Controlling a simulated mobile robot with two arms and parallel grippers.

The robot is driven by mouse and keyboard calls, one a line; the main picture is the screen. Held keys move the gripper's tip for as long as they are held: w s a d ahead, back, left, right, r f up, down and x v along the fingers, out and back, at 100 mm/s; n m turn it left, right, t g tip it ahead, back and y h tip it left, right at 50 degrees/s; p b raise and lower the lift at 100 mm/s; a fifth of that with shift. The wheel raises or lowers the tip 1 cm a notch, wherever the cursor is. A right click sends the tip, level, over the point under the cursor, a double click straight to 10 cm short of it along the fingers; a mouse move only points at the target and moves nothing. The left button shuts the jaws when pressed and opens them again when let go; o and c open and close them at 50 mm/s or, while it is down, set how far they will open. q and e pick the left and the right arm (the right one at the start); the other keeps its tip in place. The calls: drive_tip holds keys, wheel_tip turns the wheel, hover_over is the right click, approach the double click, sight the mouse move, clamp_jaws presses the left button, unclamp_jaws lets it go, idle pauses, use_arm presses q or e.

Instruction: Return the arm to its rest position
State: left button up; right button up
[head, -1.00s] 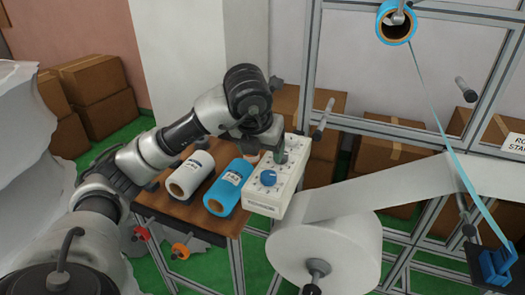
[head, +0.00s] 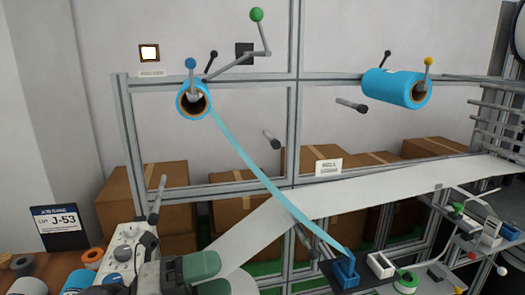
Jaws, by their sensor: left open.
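My left gripper (head: 204,277) shows at the bottom edge, left of centre, with grey-green fingers apart and nothing seen between them. Its arm is mostly cut off by the lower edge. The gripper is at the right of a white box with knobs (head: 117,262) and in front of the white web (head: 262,232). I cannot tell whether it touches either. My right gripper is out of view.
A blue roll (head: 193,99) on a spindle feeds a strip down to a blue holder (head: 345,271). Another blue roll (head: 393,87) hangs at right. Aluminium frame posts (head: 295,130) stand ahead. Cardboard boxes (head: 170,187) stand behind. A cluttered shelf (head: 458,262) is at lower right.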

use_arm(q)
drive_tip(key=w+a+f+n+t+y, duration=0.15)
drive_tip(key=a+n+t+y, duration=0.35)
drive_tip(key=n+t, duration=0.5)
drive_tip(key=w+a+f+n+t+y, duration=0.15)
drive_tip(key=a+n+t+y, duration=0.4)
drive_tip(key=n, duration=0.75)
drive_tip(key=s+a+f+n+g+y, duration=0.1)
drive_tip(key=a+f+n+g+y, duration=0.15)
drive_tip(key=f+n+y, duration=0.35)
drive_tip(key=s+a+f+n+g+y, duration=0.2)
drive_tip(key=f+n+g+y, duration=0.15)
drive_tip(key=f, duration=0.45)
drive_tip(key=s+d+f+g, duration=0.2)
drive_tip(key=s+f+g, duration=1)
drive_tip(key=s, duration=0.4)
wheel_tip(320, 180, down, 29)
drive_tip(key=s, duration=0.3)
drive_tip(key=s+a+f+g, duration=0.1)
drive_tip(key=s+a+f, duration=0.1)
drive_tip(key=s+f, duration=1.2)
drive_tip(key=shift+s+a+f+g+h, duration=0.3)
drive_tip(key=shift+s+a+g, duration=0.1)
drive_tip(key=shift+s, duration=0.15)
drive_tip(key=shift+n, duration=0.25)
drive_tip(key=shift+c, duration=0.3)
